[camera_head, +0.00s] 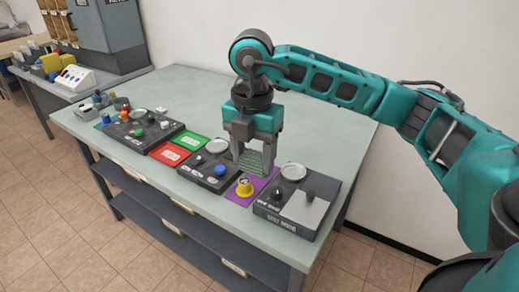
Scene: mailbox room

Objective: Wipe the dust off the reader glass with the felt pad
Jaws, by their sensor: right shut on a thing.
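My right gripper (254,164) comes down over the middle-right of the table, fingers pointing down. It is shut on a green, ribbed thing (253,158) that shows between its fingers. This may be the felt pad, but I cannot tell for sure. The gripper is above the gap between the dark middle device (208,179) and the device at the right end (274,211). The right device has a pale flat plate (304,210) and a round white disc (293,171). I cannot tell which surface is the reader glass, and no dust is visible. My left gripper is not in view.
A yellow knobbed thing (244,188) stands on a purple mat (263,186) just below the gripper. Green (193,142) and red (169,154) mats and another dark device (140,130) lie to the left. The table's back part (190,84) is clear. A wall stands behind.

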